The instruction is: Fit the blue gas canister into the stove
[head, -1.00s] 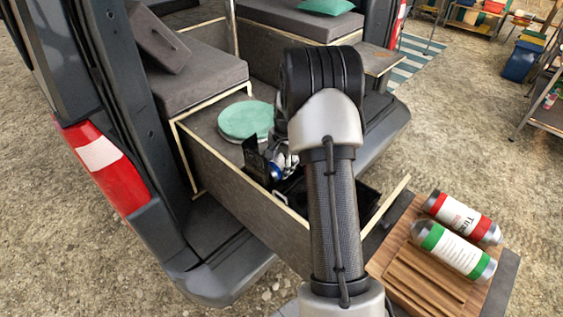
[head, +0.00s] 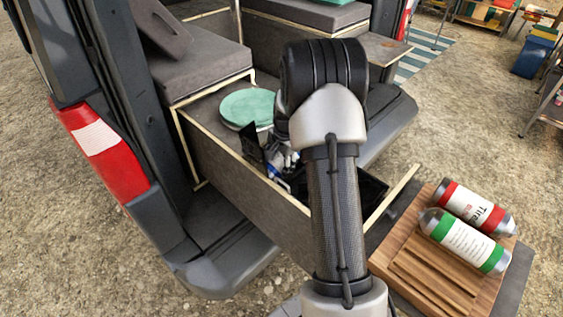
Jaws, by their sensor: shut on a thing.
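My gripper (head: 281,169) is inside the pulled-out drawer, partly hidden behind my arm. It is shut on the blue gas canister (head: 273,172), of which only a small blue patch shows beside the fingers. The stove is mostly hidden by my arm. A dark upright panel (head: 253,147), which looks like its open lid, stands left of the gripper, and a black part (head: 372,187) shows to the right of the arm. I cannot tell whether the canister touches the stove or how it is turned.
The drawer's wooden-edged wall (head: 240,170) stands close to the gripper. Round green plates (head: 246,108) lie behind. A red-banded canister (head: 476,206) and a green-banded canister (head: 465,241) lie on a slatted wooden board (head: 428,275) at the right. The van's tail light (head: 100,150) is at the left.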

